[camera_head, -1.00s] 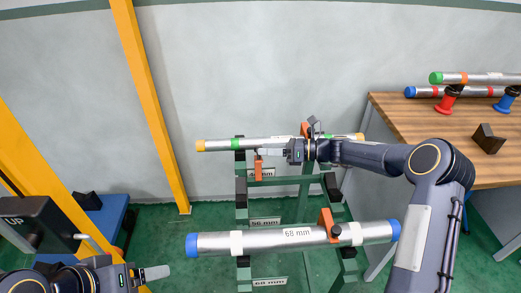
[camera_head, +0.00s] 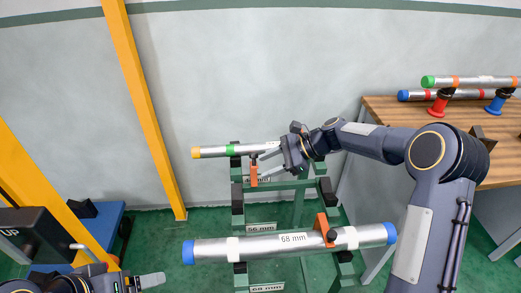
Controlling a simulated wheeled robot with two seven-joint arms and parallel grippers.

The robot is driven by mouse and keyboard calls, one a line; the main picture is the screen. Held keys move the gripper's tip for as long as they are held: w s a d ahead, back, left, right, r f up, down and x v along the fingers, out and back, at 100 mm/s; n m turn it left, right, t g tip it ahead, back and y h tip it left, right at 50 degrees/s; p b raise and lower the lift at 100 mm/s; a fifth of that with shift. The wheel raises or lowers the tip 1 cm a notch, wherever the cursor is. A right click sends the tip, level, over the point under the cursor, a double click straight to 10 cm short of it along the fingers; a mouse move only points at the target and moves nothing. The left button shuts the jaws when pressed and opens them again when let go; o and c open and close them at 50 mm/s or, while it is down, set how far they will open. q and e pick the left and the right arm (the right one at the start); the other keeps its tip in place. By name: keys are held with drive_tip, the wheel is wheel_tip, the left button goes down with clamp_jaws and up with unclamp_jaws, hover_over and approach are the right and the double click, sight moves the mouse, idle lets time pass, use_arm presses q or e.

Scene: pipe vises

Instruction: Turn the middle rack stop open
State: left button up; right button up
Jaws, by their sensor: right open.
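The green rack (camera_head: 238,200) carries orange stops. Another orange stop (camera_head: 322,226) stands up against the lower pipe. I cannot tell for sure which stop is the middle one. My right gripper (camera_head: 263,153) is open, its fingers pointing left beside the top of the hanging stop. I cannot tell whether they touch it. The gripper hides the right part of the upper pipe. My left gripper (camera_head: 152,280) is at the bottom left, away from the rack; its finger gap does not show.
The upper pipe (camera_head: 215,152) has a yellow end. The lower pipe (camera_head: 265,247), marked 68 mm, crosses the rack's front. A wooden bench (camera_head: 385,110) with pipes on red and blue stands is at the right. A yellow post (camera_head: 150,120) stands left; green floor lies between.

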wheel_tip(320, 180, up, 8)
drive_tip(key=w+a+f+n+t+h+p, duration=0.1)
drive_tip(key=w+a+n+t+h+p, duration=0.15)
drive_tip(key=n+h, duration=1.15)
drive_tip(key=f+n+y, duration=0.1)
drive_tip(key=f, duration=0.1)
drive_tip(key=w+f+n+y+p, duration=0.1)
drive_tip(key=f+n+y, duration=0.1)
drive_tip(key=w+a+f+n+y, duration=0.1)
drive_tip(key=f+y, duration=0.1)
drive_tip(key=shift+w+a+f+n+p, duration=0.1)
drive_tip(key=shift+w+f+n+p, duration=0.1)
drive_tip(key=shift+f+n+p, duration=0.15)
drive_tip(key=shift+r, duration=0.1)
drive_tip(key=shift+c, duration=0.5)
clamp_jaws()
